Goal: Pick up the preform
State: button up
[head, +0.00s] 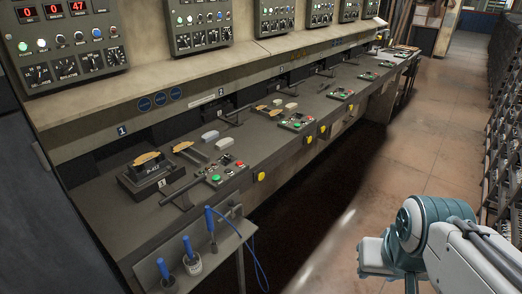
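Several tan, slightly curved pieces that look like preforms show on the long grey workbench (110,210). One tan piece (147,159) lies on top of a dark block with a label at station 1. Another tan piece (183,146) lies just right of it, beside a dark bar. Further tan pieces (268,110) lie at station 2. I cannot tell which one is the task's preform. My teal and white arm shows at the lower right, over the floor and well apart from the bench. No gripper fingers show.
Blue-handled tools (210,225) stand in holders on a small side shelf (217,260) at the bench front. Control boxes with red and green buttons (224,172) sit along the bench. Dial panels (68,45) hang above. Racks (505,150) line the right; the aisle floor (410,140) is clear.

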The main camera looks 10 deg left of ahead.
aim_at(223, 144)
jog(key=z, duration=0.15)
jog(key=i, duration=2)
jog(key=u, duration=1.6)
jog(key=i, duration=0.6)
jog(key=u, duration=0.55)
